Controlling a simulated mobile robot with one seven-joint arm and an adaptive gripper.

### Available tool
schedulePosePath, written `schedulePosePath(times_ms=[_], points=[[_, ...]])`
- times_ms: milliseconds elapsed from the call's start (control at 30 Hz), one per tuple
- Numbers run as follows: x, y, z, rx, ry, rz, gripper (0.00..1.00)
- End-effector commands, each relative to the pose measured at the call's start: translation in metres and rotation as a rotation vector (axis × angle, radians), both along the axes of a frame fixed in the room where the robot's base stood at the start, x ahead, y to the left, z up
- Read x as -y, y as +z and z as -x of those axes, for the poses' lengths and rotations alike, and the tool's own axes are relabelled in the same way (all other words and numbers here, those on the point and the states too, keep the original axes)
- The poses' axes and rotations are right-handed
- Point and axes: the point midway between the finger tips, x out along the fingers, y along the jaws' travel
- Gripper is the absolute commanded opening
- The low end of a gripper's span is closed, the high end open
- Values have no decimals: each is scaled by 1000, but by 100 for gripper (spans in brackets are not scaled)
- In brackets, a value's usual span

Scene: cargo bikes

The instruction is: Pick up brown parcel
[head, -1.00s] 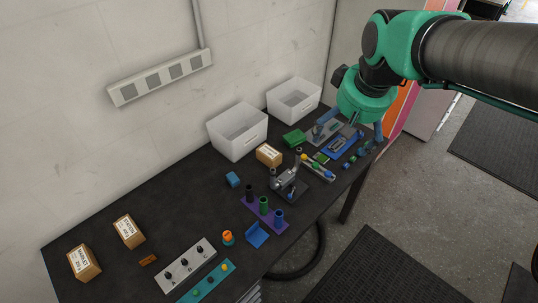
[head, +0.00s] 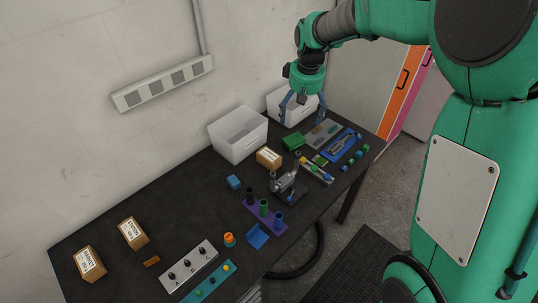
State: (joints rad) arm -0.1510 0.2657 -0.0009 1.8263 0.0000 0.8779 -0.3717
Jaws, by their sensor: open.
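Three brown parcels with white labels lie on the dark table. One parcel (head: 269,158) sits mid-table in front of a white bin. A second parcel (head: 133,233) and a third parcel (head: 89,263) stand at the left end. My gripper (head: 303,113) is open, with its blue fingers spread and pointing down. It is in the air near the far white bin, up and to the right of the middle parcel. I see nothing between the fingers, and it touches no parcel.
A near white bin (head: 238,134) and a far white bin (head: 288,107) stand along the wall. A green box (head: 293,142), a grey clamp-like device (head: 287,182) and a purple holder (head: 264,216) with cylinders are near the middle parcel. The left-centre tabletop is mostly bare.

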Motion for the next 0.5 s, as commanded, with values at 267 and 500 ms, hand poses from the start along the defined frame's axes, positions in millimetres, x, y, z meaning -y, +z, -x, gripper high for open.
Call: schedulePosePath(times_ms=[267, 500], points=[[-26, -53, -50, -51, 81, 16, 94], [-49, -105, -86, -91, 151, 30, 94]])
